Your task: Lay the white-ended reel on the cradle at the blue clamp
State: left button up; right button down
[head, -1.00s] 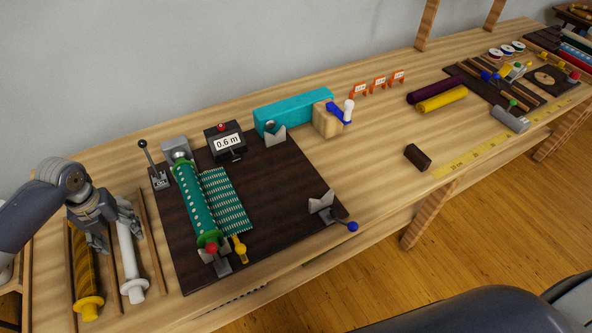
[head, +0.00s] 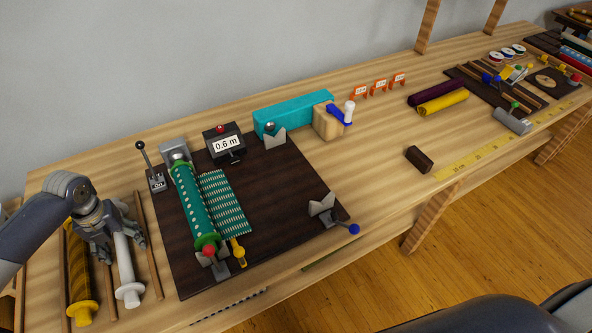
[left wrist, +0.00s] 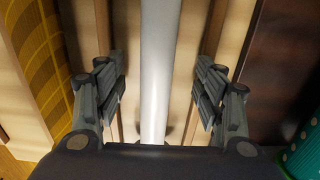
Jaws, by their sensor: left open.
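The white-ended reel (head: 124,262) lies between wooden strips at the left, its white flange towards the front edge. My left gripper (head: 118,243) is open above it. In the left wrist view the pale reel shaft (left wrist: 158,70) runs between the open, apart fingers (left wrist: 160,95), touching neither. A grey V-shaped cradle (head: 320,206) stands at the dark board's right front, beside a lever with a blue knob (head: 353,229). Another V cradle (head: 275,134) stands behind it, by the teal block. Both cradles are empty. My right gripper is out of view.
A yellow-brown reel (head: 80,275) lies left of the white one. On the dark board (head: 285,180) a green dotted roll (head: 190,200) rests in a holder beside a striped cloth (head: 224,203). A black lever (head: 146,160) and meter (head: 226,143) stand behind. The board's right half is mostly clear.

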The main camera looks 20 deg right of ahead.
pick_arm(q)
jog(key=c, duration=1.5)
jog(key=shift+r+p, duration=3.85)
jog(key=shift+r, duration=0.15)
